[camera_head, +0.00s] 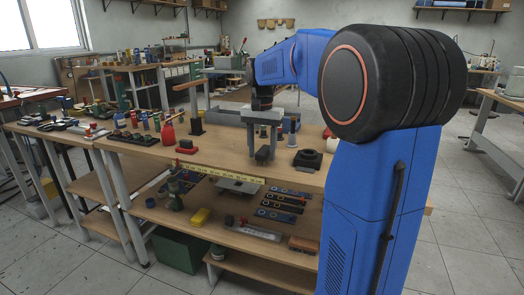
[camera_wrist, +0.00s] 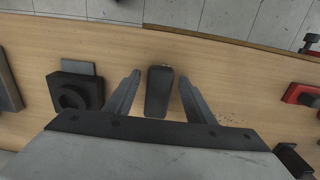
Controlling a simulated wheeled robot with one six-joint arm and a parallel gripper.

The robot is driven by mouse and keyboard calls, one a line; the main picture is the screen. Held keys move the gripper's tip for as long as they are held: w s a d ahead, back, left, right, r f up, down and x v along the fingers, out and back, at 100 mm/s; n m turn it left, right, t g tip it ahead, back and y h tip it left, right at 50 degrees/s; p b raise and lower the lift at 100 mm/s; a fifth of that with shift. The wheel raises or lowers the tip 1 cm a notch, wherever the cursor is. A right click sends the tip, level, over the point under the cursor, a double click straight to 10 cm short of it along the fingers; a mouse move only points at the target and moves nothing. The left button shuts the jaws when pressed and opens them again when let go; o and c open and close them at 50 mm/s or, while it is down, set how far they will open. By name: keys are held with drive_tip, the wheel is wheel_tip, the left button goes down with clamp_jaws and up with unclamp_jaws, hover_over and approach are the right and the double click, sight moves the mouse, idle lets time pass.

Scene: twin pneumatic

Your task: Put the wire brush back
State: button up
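No thing in view can be told for certain as the wire brush. A dark grey oblong piece (camera_wrist: 159,91) lies on the wooden bench (camera_wrist: 225,75), between and below my gripper's fingers in the wrist view. It also shows in the head view (camera_head: 264,154), under my gripper (camera_head: 265,136); its details are too small to tell whether it is the brush. My gripper (camera_wrist: 158,92) is open, pointing down, with a gap on both sides of that piece. A brown block (camera_head: 303,244) at the right of the lower shelf is also too small to identify.
A black block with a round recess (camera_wrist: 75,92) lies left of my gripper in the wrist view. A red-and-black piece (camera_wrist: 300,94) lies to the right. The bench's front edge (camera_wrist: 215,39) is close. A red bottle (camera_head: 168,132) and several tools crowd the bench's left.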

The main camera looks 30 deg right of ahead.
sight(262, 152)
drive_tip(key=shift+r, duration=0.1)
wheel_tip(262, 152, up, 12)
idle(0.5)
drive_tip(key=s+a+f+n+t, duration=0.2)
drive_tip(key=s+a+f+n, duration=0.3)
drive_tip(key=s+f, duration=0.6)
drive_tip(key=s+a+f+n+t, duration=0.2)
drive_tip(key=s+a+f+n, duration=0.3)
drive_tip(key=s, duration=1.3)
drive_tip(key=a+f, duration=0.4)
drive_tip(key=f, duration=0.3)
drive_tip(key=shift+f+t, duration=0.3)
drive_tip(key=shift+t, duration=0.1)
